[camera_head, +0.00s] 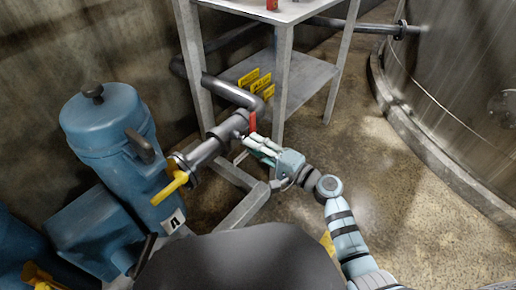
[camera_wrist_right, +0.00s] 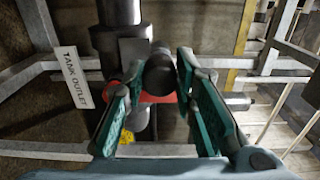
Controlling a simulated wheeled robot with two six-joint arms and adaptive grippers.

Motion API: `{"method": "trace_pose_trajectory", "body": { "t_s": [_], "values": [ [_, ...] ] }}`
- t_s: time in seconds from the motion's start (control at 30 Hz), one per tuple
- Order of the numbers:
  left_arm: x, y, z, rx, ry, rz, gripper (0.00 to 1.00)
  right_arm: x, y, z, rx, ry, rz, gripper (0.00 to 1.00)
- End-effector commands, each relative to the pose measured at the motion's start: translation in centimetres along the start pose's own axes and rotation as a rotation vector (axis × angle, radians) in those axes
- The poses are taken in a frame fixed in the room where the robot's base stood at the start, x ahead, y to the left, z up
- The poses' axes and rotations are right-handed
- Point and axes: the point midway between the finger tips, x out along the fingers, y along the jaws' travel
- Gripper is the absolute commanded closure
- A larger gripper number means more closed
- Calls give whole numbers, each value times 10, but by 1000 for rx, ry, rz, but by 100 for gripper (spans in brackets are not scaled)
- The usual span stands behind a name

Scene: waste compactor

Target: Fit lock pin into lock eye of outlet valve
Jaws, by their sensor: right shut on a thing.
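The outlet valve (camera_head: 238,122) sits on the dark pipe, with a red lever (camera_head: 252,122) standing up from it. In the right wrist view, a "TANK OUTLET" label (camera_wrist_right: 74,76) hangs left of the pipe, and red (camera_wrist_right: 168,97) shows behind the fingers. My right gripper (camera_head: 250,143) is at the valve, just below the red lever. Its fingers (camera_wrist_right: 157,80) are shut about a dark round-ended part (camera_wrist_right: 159,75). I cannot tell whether this part is the lock pin. The lock eye cannot be made out. My left gripper is not in view.
A blue pump-like machine (camera_head: 105,130) and a yellow handle (camera_head: 170,187) are at left. A metal stand (camera_head: 284,85) with yellow signs (camera_head: 262,84) is behind the valve. A large tank (camera_head: 455,75) is at right. Open floor lies between stand and tank.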

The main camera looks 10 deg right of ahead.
Motion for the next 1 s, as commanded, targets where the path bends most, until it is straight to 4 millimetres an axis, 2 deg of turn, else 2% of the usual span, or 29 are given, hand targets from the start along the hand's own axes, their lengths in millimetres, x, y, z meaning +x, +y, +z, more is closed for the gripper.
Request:
{"method": "trace_pose_trajectory", "body": {
  "t_s": [0.67, 0.97, 1.0],
  "values": [
    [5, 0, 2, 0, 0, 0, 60, 14, 0, 0, 0, 0, 0, 100],
    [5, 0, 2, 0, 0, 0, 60, 14, 0, 0, 0, 0, 0, 100],
    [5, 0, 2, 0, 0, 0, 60, 14, 0, 0, 0, 0, 0, 72]
  ]
}}
